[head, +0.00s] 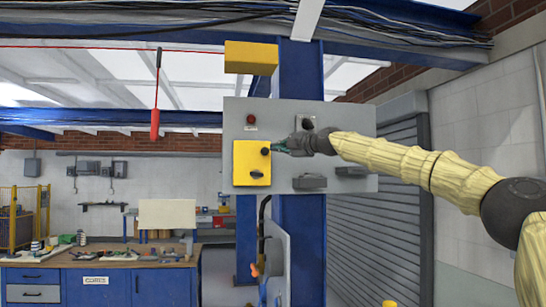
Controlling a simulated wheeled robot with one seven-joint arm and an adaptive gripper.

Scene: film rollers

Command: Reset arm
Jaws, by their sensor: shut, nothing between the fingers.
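My arm, in a yellow fabric sleeve, reaches in from the right in the head view. My gripper (278,148) is shut and empty, with its tips pointing left. In the picture it lies at the right edge of a yellow plate (243,168) on a grey control panel (345,180). A black knob (265,152) on the plate shows right by the fingertips. I cannot tell whether the tips touch it. A second dark control (257,174) sits lower on the plate. My wrist hides part of the panel.
The panel is mounted on a blue column (298,240). A red handle (155,124) hangs from a cord at upper left. A workbench (100,264) with tools stands at lower left, near a yellow cage (15,229). A grey shutter (385,220) is behind at right.

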